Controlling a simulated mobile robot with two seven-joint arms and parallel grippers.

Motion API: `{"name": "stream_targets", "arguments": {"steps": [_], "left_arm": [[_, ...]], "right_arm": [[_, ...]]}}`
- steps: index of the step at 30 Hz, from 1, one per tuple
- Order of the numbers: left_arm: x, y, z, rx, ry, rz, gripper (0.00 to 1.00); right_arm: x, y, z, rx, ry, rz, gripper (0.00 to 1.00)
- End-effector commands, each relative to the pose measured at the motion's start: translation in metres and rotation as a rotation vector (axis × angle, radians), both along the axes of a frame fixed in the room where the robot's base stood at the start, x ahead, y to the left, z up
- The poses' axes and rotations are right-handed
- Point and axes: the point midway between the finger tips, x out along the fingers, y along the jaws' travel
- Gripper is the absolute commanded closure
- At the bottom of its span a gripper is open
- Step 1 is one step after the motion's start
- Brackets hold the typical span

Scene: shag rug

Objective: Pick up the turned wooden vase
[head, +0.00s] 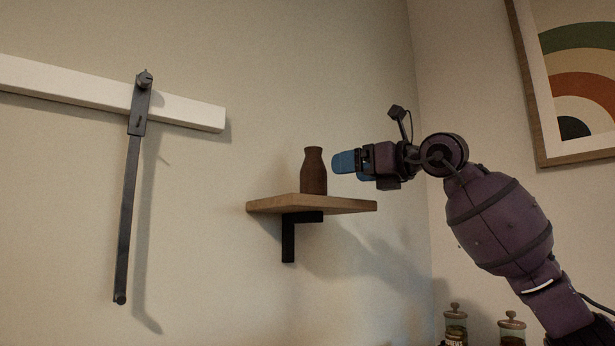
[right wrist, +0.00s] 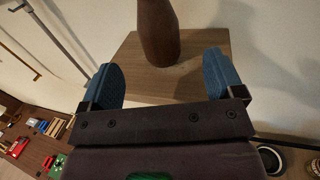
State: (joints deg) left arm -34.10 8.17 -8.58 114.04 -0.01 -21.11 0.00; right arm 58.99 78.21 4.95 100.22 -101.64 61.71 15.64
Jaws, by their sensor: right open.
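The turned wooden vase (head: 314,172) is dark brown and stands upright on a small wooden wall shelf (head: 350,205). In the right wrist view the vase (right wrist: 158,35) stands beyond the fingertips, roughly midway between them, with its top cut off by the frame. My right gripper (head: 343,163) has blue fingers and is just right of the vase in the head view, at about the height of its body. In the right wrist view the right gripper (right wrist: 165,80) is open and empty, with its fingers spread wide. My left gripper is not in view.
A black bracket (head: 289,238) holds the shelf. A white rail (head: 190,110) with a dark hanging bar (head: 128,200) is on the wall at left. A framed picture (head: 580,85) hangs at right. Glass jars (head: 455,325) stand low at right. Wall space around the vase is clear.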

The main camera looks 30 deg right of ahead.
Motion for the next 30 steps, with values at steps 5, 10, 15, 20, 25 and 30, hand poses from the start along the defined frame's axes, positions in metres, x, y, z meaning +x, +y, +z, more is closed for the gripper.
{"name": "stream_targets", "arguments": {"steps": [5, 10, 15, 20, 25, 30], "left_arm": [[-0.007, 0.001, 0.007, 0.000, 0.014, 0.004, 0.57], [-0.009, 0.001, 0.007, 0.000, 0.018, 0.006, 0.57], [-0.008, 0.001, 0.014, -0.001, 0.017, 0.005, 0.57], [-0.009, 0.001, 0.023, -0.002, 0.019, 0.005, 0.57], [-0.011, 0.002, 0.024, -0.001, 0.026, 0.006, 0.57], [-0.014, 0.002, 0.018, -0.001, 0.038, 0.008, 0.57]], "right_arm": [[0.025, 0.010, 0.002, 0.003, 0.000, 0.003, 0.13], [0.037, 0.014, 0.001, 0.001, -0.001, 0.002, 0.13], [0.048, 0.020, 0.001, 0.002, 0.002, 0.005, 0.13], [0.070, 0.029, 0.000, 0.002, 0.002, 0.005, 0.13], [0.084, 0.034, -0.001, 0.001, 0.001, 0.003, 0.13], [0.087, 0.034, -0.002, 0.001, 0.000, 0.003, 0.13]]}}
